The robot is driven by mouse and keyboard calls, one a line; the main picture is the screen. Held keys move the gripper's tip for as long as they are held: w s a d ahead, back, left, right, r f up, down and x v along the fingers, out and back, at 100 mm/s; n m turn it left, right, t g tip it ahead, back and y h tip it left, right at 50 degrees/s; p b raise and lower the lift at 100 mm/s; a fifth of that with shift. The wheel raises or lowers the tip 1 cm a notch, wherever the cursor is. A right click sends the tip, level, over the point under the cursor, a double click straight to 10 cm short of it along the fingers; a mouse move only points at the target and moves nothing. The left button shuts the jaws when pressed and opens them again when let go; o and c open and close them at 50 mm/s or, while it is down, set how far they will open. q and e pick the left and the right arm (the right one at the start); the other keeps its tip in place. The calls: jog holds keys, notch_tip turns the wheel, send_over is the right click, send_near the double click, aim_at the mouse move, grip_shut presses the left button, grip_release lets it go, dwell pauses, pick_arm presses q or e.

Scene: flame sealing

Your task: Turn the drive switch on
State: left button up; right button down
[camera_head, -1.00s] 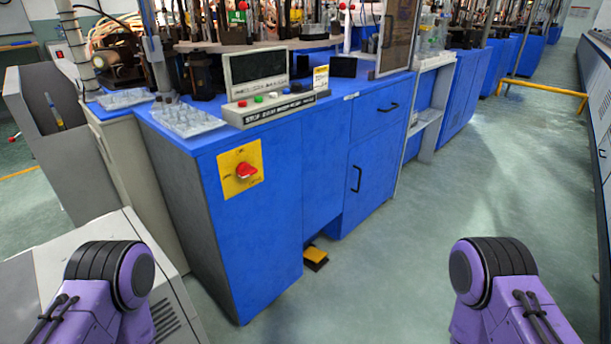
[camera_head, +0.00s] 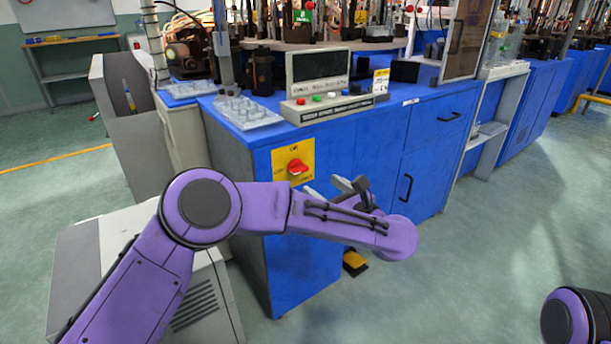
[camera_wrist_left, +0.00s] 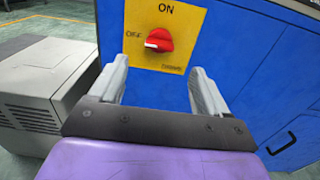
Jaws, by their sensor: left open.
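The drive switch is a red rotary knob (camera_head: 298,167) on a yellow plate (camera_head: 280,160) on the front of the blue cabinet. In the left wrist view the knob (camera_wrist_left: 160,40) has a white mark on its left side, toward the word OFF. The word ON is printed above it on the plate (camera_wrist_left: 185,22). My left gripper (camera_head: 325,187) is open and empty, in front of the cabinet, just right of and below the knob in the head view. In the left wrist view its fingers (camera_wrist_left: 160,66) are spread below the knob, apart from it. My right gripper is out of view.
A control box (camera_head: 335,103) with coloured buttons and a screen stands on the blue cabinet (camera_head: 385,150). A clear tray (camera_head: 248,112) lies beside it. A grey-white unit (camera_head: 85,265) stands at lower left. A yellow pedal (camera_head: 355,262) is on the floor. Open floor lies to the right.

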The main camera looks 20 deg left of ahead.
aim_at(302, 171)
pick_arm(q)
jog(key=b+x, duration=0.1)
jog(key=x, duration=0.7)
jog(key=c, duration=1.1)
